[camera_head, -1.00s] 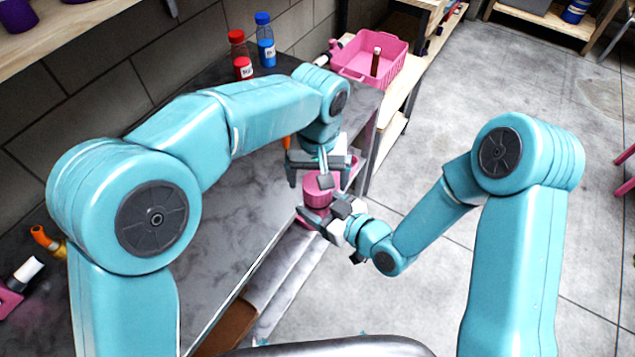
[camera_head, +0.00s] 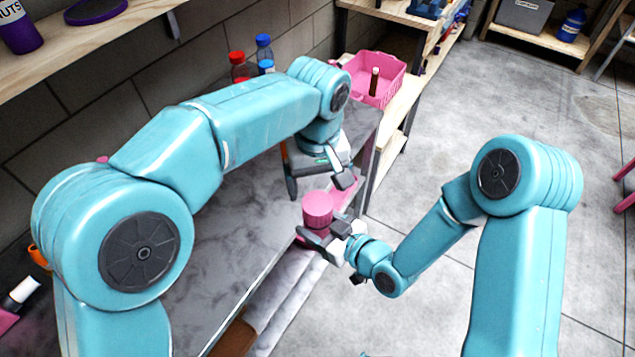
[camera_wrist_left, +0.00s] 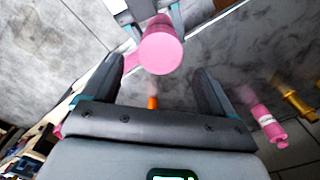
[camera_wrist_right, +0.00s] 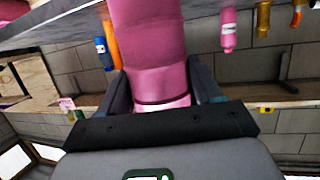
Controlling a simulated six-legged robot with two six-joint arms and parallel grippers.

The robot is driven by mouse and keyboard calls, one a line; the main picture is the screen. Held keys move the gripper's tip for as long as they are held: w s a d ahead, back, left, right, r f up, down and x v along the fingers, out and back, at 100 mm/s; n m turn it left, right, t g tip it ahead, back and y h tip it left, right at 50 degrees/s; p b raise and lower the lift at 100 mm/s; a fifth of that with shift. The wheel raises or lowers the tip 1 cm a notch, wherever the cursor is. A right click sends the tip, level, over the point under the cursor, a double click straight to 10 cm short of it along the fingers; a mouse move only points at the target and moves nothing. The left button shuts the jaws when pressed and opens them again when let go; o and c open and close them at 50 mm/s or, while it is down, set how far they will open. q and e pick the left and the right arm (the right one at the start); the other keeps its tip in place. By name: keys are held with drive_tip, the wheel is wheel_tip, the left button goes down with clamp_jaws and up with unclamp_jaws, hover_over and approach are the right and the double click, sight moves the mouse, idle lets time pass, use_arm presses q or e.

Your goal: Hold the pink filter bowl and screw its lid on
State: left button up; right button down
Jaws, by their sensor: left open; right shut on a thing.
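The pink filter bowl (camera_head: 317,210) is a short pink cylinder at the front edge of the bench. My right gripper (camera_head: 323,233) is shut on it low down. In the right wrist view the bowl (camera_wrist_right: 150,55) fills the space between the fingers, with a dark seam low on it. The left wrist view shows its flat, round pink top (camera_wrist_left: 160,52); I cannot tell whether this is the lid. My left gripper (camera_head: 318,183) is open and empty just above the bowl, apart from it. Its spread fingers (camera_wrist_left: 153,82) show in the left wrist view.
Another pink piece (camera_head: 344,187) lies partly hidden behind the bowl. Red (camera_head: 240,68) and blue (camera_head: 264,50) bottles stand by the wall. A pink basket (camera_head: 376,80) holds a brown tube. An orange upright object (camera_head: 284,155) is close behind my left gripper. Bare bench (camera_head: 240,215) lies left.

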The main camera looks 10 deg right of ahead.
sight(319, 203)
use_arm(q)
drive_tip(key=shift+f, duration=4.05)
drive_tip(key=c, duration=1.1)
drive_tip(key=m, duration=0.6)
drive_tip(key=o, duration=1.2)
drive_tip(key=shift+d, duration=0.1)
drive_tip(key=shift+s, duration=0.1)
drive_tip(key=shift+d+r, duration=0.1)
drive_tip(key=shift+r, duration=0.05)
